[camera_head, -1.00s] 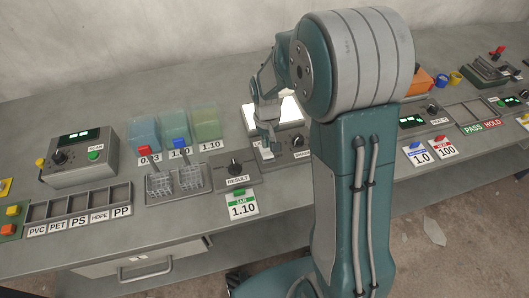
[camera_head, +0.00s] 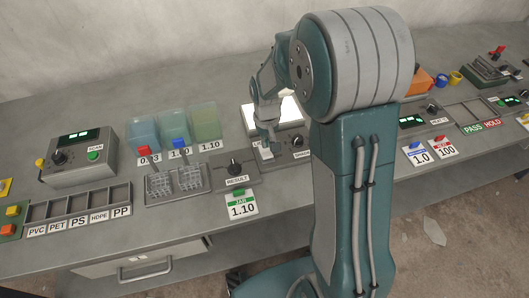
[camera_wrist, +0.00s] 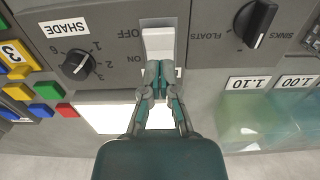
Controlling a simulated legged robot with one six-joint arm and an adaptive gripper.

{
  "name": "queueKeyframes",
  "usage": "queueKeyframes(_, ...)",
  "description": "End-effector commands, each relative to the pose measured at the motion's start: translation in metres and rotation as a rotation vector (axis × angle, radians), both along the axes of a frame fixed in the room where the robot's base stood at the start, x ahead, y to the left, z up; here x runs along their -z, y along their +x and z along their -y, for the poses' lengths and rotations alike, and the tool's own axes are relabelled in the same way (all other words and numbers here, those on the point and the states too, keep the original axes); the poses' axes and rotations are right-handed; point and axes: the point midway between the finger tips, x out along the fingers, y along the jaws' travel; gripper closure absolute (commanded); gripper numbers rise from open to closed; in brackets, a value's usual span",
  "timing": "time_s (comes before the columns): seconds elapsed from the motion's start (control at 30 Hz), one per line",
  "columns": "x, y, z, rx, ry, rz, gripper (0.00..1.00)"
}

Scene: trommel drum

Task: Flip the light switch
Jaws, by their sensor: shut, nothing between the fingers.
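The light switch (camera_wrist: 158,42) is a white rocker on a grey panel, between OFF and ON labels, seen upside down in the wrist view. In the head view the switch (camera_head: 266,153) shows just below my fingertips. My gripper (camera_wrist: 160,68) is shut and empty, with its fingertips at the ON-side end of the rocker. They look touching or very close; I cannot tell which. My gripper (camera_head: 266,145) also shows in the head view, pointing down over the panel. A bright white lit panel (camera_wrist: 105,118) lies behind the switch, partly hidden by my gripper.
The SHADE knob (camera_wrist: 78,65) and the FLOATS/SINKS knob (camera_wrist: 254,22) flank the switch. Coloured blocks (camera_wrist: 47,91) lie beyond the SHADE knob. Translucent tanks (camera_head: 206,123) and wire baskets (camera_head: 160,187) stand to the left in the head view.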

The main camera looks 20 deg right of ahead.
Motion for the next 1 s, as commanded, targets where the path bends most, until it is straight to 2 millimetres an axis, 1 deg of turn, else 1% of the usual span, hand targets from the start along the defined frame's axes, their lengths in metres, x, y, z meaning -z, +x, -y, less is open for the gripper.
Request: queueKeyframes(1.0, 0.013, 0.0, 0.0, 0.0, 0.0, 0.0, 1.0)
